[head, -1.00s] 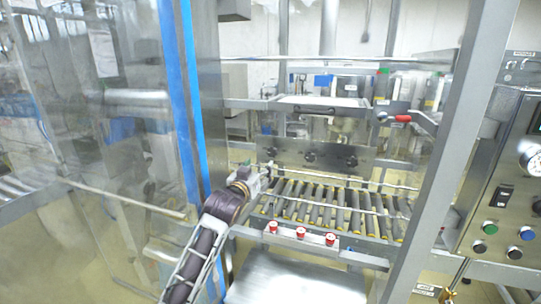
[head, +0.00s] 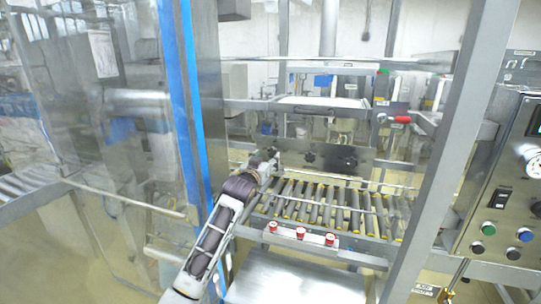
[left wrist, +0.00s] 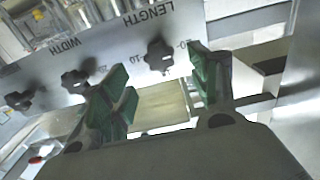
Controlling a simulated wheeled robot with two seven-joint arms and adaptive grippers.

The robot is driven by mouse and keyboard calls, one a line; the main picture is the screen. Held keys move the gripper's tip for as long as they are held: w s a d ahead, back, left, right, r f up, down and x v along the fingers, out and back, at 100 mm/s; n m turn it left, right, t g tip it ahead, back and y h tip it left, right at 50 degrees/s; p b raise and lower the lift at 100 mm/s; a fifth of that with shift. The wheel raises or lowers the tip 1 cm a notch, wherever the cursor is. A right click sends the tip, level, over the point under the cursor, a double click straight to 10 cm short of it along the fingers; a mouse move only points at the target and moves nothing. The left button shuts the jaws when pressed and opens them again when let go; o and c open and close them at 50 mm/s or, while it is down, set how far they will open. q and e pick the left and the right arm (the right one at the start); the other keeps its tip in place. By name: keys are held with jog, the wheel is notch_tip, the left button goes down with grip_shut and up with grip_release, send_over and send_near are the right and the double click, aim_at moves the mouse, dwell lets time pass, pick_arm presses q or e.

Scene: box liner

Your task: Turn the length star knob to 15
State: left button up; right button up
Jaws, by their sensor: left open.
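The length star knob (left wrist: 158,53) is a dark lobed knob on a grey panel, under the printed word LENGTH in the left wrist view. Scale figures beside it are partly readable, but I cannot tell its setting. My left gripper (left wrist: 163,66) is open, with its green fingers to either side of this knob and no clear contact. In the head view my left gripper (head: 268,157) is in front of the left end of the knob panel (head: 330,154) and hides the length knob. My right gripper is not in view.
The width knob (left wrist: 75,81) and a third dark knob (left wrist: 19,101) share the panel. A roller conveyor (head: 330,207) runs below it. Red buttons (head: 300,233) line the front rail. A metal post (head: 440,165) and control box (head: 505,190) stand at right.

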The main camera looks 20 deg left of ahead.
aim_at(271, 153)
pick_arm(q)
jog(key=shift+w, duration=1.4)
jog(key=shift+w+d, duration=0.1)
jog(key=shift+w, duration=1.05)
jog(key=c, duration=1)
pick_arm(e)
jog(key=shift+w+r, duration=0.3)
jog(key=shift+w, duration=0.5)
